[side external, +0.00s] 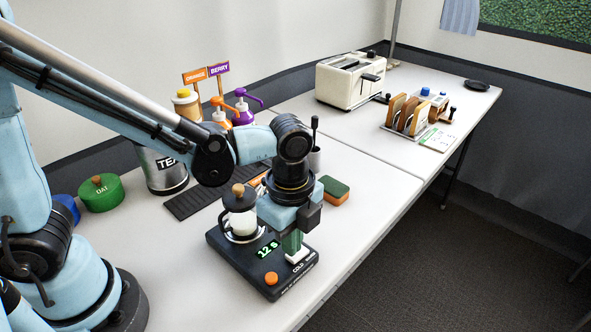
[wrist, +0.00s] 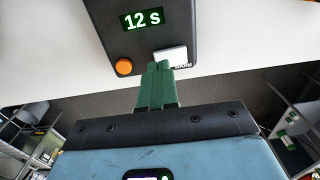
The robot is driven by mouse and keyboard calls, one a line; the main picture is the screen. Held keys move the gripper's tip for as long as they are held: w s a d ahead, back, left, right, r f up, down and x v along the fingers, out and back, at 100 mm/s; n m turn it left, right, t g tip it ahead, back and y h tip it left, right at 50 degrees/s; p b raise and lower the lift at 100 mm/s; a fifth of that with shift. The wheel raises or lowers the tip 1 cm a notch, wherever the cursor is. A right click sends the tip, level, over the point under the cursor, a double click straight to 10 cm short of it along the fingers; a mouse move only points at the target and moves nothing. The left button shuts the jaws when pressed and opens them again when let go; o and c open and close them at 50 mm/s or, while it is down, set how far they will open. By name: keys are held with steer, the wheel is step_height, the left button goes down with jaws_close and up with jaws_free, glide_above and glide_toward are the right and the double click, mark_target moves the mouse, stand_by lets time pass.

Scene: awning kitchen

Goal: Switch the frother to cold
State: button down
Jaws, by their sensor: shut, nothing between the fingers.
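The frother (side external: 232,262) is a black base with a lit "12 s" display (side external: 267,249), an orange knob (side external: 271,279) and a glass jug with a wooden-knobbed lid (side external: 239,213). Its white switch (side external: 298,256) sits at the right side, close to the word COLD (side external: 300,268). In the wrist view the switch (wrist: 170,55) lies above the word WARM (wrist: 183,66), partly covered by the fingers. My gripper (side external: 292,250) points down with its green fingers shut and empty. In the wrist view the fingertips (wrist: 161,64) are at the switch's near edge; contact is unclear.
A green-and-orange sponge (side external: 334,190) lies behind the frother. A dark drip mat (side external: 205,201), a TEA canister (side external: 163,170), a green OAT tin (side external: 101,193) and syrup pumps (side external: 240,106) stand further back. The table front right of the frother is clear up to its edge.

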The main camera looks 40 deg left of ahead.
steer(key=shift+f, duration=0.95)
steer(key=shift+r, duration=0.15)
stand_by(0.3)
steer(key=shift+r, duration=0.9)
step_height(320, 180, up, 10)
stand_by(4.3)
steer(key=a+n+t, duration=0.2)
steer(key=a+n, duration=0.2)
steer(key=n, duration=0.1)
steer(key=a+f+n+t, duration=0.1)
steer(key=a+n+t, duration=0.1)
steer(key=a+n, duration=0.3)
steer(key=a+f+n+t, duration=0.1)
steer(key=a+n+t, duration=0.1)
steer(key=a+n, duration=0.3)
steer(key=shift+w+n+t, duration=0.1)
steer(key=shift+n+t, duration=0.2)
steer(key=shift+n, duration=0.2)
steer(key=shift+s+a+n+t, duration=0.35)
steer(key=shift+a+n, duration=0.25)
steer(key=shift+n, duration=0.4)
